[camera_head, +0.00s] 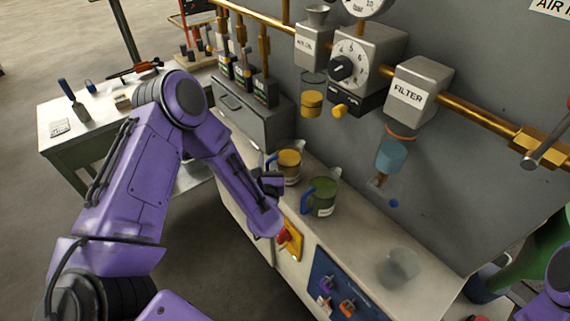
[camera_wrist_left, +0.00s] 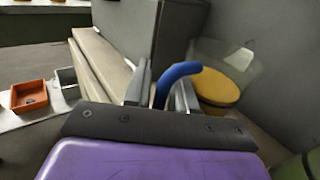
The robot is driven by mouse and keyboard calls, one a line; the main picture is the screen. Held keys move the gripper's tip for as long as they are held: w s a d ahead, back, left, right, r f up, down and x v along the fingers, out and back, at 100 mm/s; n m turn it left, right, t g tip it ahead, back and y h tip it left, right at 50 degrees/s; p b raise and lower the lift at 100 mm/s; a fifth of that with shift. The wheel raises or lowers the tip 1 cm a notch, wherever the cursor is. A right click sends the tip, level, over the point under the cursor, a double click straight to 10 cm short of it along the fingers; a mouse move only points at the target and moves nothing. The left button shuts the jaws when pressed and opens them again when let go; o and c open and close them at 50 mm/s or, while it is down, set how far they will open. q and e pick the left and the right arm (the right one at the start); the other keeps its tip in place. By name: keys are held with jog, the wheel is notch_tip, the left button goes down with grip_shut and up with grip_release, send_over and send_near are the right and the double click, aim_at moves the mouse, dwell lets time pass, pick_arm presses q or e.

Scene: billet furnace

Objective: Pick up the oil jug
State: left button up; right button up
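A clear jug with yellow contents (camera_head: 289,163) and a blue handle stands on the pale bench top. A similar jug with green contents (camera_head: 322,192) stands just in front of it. No readable label shows which one is the oil jug. My left gripper (camera_head: 270,182) is at the handle side of the yellow jug. In the left wrist view, the yellow jug (camera_wrist_left: 214,87) is ahead, and its blue handle (camera_wrist_left: 175,76) reaches between the two fingers of my left gripper (camera_wrist_left: 164,88). The fingers look apart, with narrow gaps beside the handle. My right gripper is out of view.
The bench top (camera_head: 345,232) carries a clear empty cup (camera_head: 398,267). A grey wall panel behind holds a brass pipe, a dial box (camera_head: 362,62) and a filter box (camera_head: 417,88). A grey drawer box (camera_head: 252,112) stands left of the jugs. A side table (camera_head: 107,118) holds tools.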

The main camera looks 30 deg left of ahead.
pick_arm(q)
jog(key=shift+d, duration=0.1)
grip_shut()
jog(key=shift+r, duration=0.15)
